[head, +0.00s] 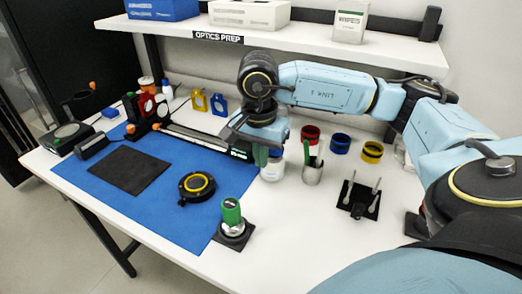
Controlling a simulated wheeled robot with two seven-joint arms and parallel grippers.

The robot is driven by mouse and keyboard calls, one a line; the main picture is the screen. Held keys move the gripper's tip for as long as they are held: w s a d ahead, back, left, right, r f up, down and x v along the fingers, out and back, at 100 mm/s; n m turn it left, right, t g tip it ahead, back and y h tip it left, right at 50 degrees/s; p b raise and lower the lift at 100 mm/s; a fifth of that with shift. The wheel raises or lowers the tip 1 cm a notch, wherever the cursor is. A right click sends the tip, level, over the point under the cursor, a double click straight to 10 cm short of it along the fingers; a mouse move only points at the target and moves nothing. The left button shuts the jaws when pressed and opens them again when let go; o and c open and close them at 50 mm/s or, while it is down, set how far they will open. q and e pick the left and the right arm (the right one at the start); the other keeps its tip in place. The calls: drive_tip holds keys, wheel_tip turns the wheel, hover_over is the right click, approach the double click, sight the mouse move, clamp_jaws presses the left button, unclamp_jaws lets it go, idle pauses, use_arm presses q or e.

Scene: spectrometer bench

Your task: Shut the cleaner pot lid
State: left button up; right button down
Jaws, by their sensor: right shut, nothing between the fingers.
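A small white pot (272,174) with a label stands on the white table, just right of the blue mat; it looks like the cleaner pot. My right gripper (262,160) is right at the pot's top, with its fingers pointing down. It is shut, with nothing between the fingers. The gripper covers the top of the pot, so I cannot tell how its lid stands, or whether the fingers touch it. My left gripper is not in view.
A metal cup (312,172) with a green item stands close right of the pot. Red (311,134), blue (340,143) and yellow (372,152) rings lie behind. A green-topped piece (232,213) and a black round mount (196,187) stand in front.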

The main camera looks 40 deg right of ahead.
drive_tip(key=shift+d, duration=0.1)
drive_tip(key=shift+w+d+b, duration=0.25)
drive_tip(key=shift+d+b, duration=0.05)
drive_tip(key=shift+d, duration=0.4)
